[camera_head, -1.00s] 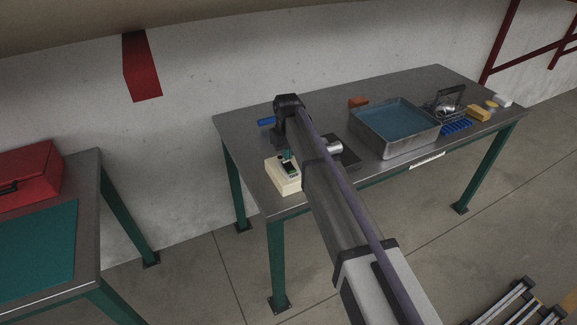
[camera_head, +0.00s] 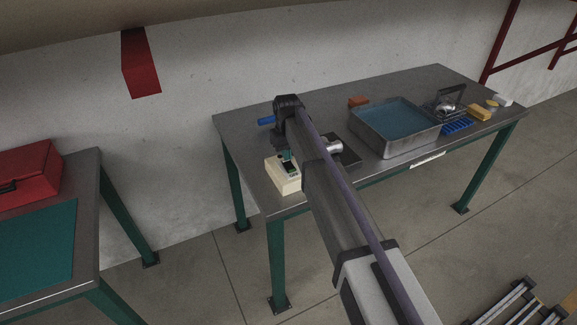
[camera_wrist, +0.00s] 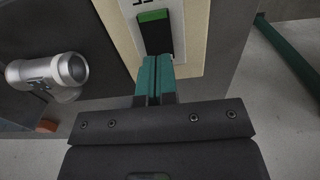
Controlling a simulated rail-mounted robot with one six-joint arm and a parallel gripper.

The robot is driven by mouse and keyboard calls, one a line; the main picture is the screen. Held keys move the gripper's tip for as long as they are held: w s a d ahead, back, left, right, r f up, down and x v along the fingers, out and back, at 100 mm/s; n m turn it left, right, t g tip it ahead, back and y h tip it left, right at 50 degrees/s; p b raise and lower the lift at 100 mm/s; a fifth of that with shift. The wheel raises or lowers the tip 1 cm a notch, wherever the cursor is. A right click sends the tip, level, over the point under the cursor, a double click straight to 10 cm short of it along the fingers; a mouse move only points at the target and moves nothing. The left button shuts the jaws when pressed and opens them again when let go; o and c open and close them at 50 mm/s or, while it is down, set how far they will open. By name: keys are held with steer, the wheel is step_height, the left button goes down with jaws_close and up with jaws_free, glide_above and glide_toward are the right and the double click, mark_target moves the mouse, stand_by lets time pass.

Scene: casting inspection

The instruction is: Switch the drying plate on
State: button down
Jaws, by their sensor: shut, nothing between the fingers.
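The drying plate is a dark slab (camera_head: 349,157) on the steel table, partly hidden behind my arm in the head view. It fills the left of the wrist view (camera_wrist: 100,25). The cream control box (camera_head: 283,181) sits at its left. In the wrist view the box (camera_wrist: 196,30) carries a white label and a black rocker switch (camera_wrist: 155,37) with a green end at the top. My gripper (camera_wrist: 155,62) is shut and empty. Its teal fingertips are at the near end of the rocker; I cannot tell whether they touch it. The tips also show above the box in the head view (camera_head: 287,156).
A metal casting (camera_wrist: 48,72) lies on the dark plate. A steel basin of blue liquid (camera_head: 395,129) stands to the right, with a blue rack (camera_head: 457,127) and a yellow block (camera_head: 479,113) beyond. A blue-handled object (camera_head: 266,120) lies behind my gripper.

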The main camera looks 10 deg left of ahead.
steer(key=shift+f+b, duration=0.85)
steer(key=shift+f, duration=0.05)
stand_by(0.3)
step_height(320, 180, up, 7)
steer(key=p, duration=0.7)
steer(key=shift+r, duration=0.15)
